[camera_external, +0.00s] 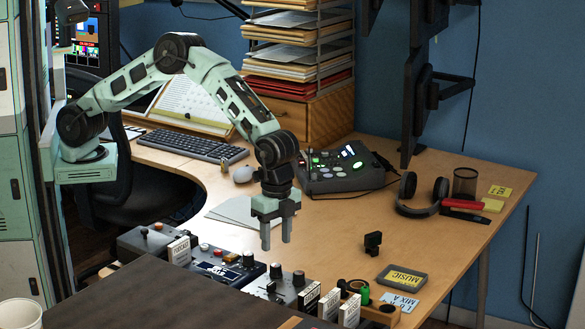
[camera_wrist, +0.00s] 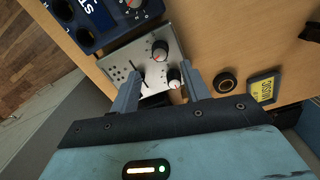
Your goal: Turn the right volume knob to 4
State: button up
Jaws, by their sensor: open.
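A silver control box with two dark knobs stands among the devices along the desk's front, its casing clear in the wrist view (camera_wrist: 177,50). The right knob (camera_external: 299,279) shows in the wrist view (camera_wrist: 174,79) with a white face at its base. The other knob (camera_external: 275,271) has a red mark in the wrist view (camera_wrist: 160,51). My gripper (camera_external: 276,247) is open and empty, pointing down above the box. In the wrist view my gripper (camera_wrist: 164,76) has the right knob between its fingers, nearer the right one. Contact and the dial numbers cannot be made out.
A dark blue device (camera_external: 228,266) stands left of the box. White labelled blocks (camera_external: 308,297) and a green-topped item (camera_external: 365,295) crowd the right. A MUSIC pad (camera_external: 404,278) and a small black object (camera_external: 373,243) lie farther right.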

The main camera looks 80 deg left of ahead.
aim_at(277, 267)
notch_tip(277, 267, up, 11)
dwell(0.3)
jog(key=shift+w+a+f, duration=0.1)
jog(key=shift+f, duration=0.05)
dwell(0.3)
